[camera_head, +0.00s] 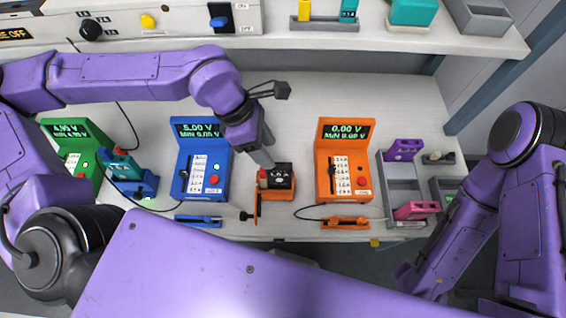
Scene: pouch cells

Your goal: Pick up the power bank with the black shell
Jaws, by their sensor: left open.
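A small block with a black face (281,177) and white marks sits in an orange holder (276,195) at the middle of the bench; it looks like the black-shelled power bank. My left gripper (265,162) reaches down from the upper left. Its fingertips are right at the block's upper left edge and overlap it in the picture. The jaws are open; I cannot tell whether they touch the block. A red-topped part (262,177) stands beside it. My right arm is folded at the right, and its gripper is not visible.
Blue (203,165), orange (344,165) and green (72,150) meters stand on the bench, with cables. Grey trays (402,170) hold purple and pink blocks at right. A teal block (122,167) lies left. A raised shelf (330,38) runs along the back.

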